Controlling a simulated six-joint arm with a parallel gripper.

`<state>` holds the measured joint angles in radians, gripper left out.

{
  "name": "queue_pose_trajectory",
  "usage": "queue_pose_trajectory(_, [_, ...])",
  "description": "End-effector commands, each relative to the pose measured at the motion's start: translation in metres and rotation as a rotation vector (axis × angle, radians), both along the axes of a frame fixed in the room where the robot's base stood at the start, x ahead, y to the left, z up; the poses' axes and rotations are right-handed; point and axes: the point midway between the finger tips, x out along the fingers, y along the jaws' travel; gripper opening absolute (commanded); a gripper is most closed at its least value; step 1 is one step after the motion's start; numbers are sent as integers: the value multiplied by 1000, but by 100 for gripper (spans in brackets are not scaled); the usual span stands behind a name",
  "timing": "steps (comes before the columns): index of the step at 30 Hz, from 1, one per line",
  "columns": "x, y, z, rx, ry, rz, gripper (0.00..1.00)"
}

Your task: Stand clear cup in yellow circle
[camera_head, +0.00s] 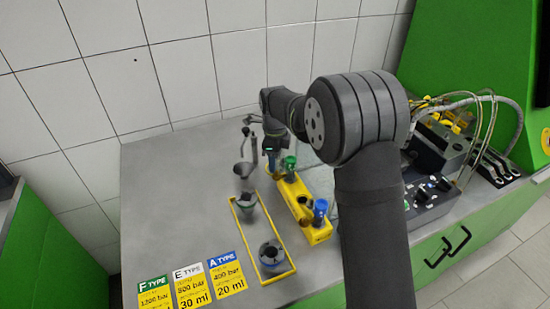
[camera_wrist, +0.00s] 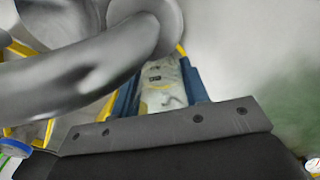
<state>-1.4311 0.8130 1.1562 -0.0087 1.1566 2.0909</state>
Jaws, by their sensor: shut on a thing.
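In the wrist view, my gripper (camera_wrist: 160,88) has its two blue fingers on either side of a clear, pale thing with small printed marks, which looks like the clear cup (camera_wrist: 160,80). It is shut on it. Its rim and base cannot be made out. In the head view, my gripper (camera_head: 272,160) points down over the bench behind the yellow rack. The cup is too small and hidden to tell there. I cannot make out a yellow circle in either view.
A yellow rack (camera_head: 318,236) holds a green-topped bottle (camera_head: 290,164) and a blue-topped bottle (camera_head: 320,209). Type cards (camera_head: 190,288) lie in front. The control box (camera_head: 432,196) stands at right. The bench's left side is clear.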

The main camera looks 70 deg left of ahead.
Motion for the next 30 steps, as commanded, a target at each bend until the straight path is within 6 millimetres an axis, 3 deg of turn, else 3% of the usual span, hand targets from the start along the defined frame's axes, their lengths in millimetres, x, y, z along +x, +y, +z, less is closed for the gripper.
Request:
queue_pose_trajectory(27, [0,0,-2,0,0,0,19])
queue_pose_trajectory(28, [0,0,-2,0,0,0,43])
queue_pose_trajectory(30, [0,0,-2,0,0,0,57])
